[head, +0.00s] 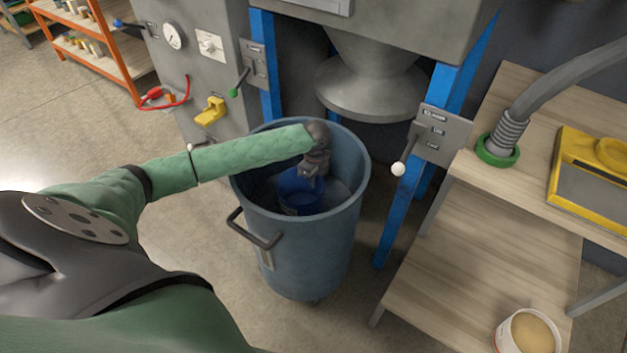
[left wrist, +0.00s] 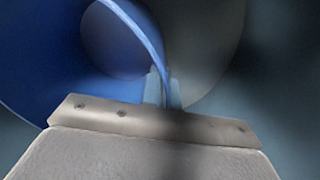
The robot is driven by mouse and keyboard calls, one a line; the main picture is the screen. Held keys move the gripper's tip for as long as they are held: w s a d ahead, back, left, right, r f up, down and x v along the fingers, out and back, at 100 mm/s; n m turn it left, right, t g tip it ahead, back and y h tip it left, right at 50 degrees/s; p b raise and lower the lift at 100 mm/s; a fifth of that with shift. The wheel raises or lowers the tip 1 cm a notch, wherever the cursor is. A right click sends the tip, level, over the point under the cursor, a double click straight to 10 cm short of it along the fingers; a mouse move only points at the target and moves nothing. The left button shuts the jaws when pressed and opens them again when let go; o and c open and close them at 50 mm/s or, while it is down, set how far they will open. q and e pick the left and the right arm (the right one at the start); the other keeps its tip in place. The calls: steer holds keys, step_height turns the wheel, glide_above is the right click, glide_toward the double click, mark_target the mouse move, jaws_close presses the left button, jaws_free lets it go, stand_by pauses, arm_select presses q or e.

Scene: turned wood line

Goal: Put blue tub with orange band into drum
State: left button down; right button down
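The drum (head: 315,255) is a large grey-blue bin standing on the floor under a hopper, its open top facing up. My left arm reaches over its rim. My left gripper (head: 308,178) is down inside the drum mouth. The blue tub (head: 300,200) is inside the drum below the gripper. In the left wrist view the two fingers (left wrist: 163,88) are closed on either side of the rim of the blue tub (left wrist: 40,55). No orange band shows on it from here. Whether the tub touches the drum's bottom is hidden. My right gripper is out of view.
A grey hopper cone (head: 372,85) hangs behind the drum, between blue posts. A lever with a white knob (head: 398,169) sticks out near its right rim. Wooden shelves at right hold a yellow-framed tray (head: 590,190), a hose and a white tub (head: 527,332). Bare floor lies left.

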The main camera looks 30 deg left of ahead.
arm_select(q)
steer(key=c, duration=1.7)
jaws_free()
steer(key=shift+f, duration=0.1)
steer(key=r, duration=1.2)
steer(key=shift+w+r, duration=0.15)
steer(key=shift+w, duration=0.2)
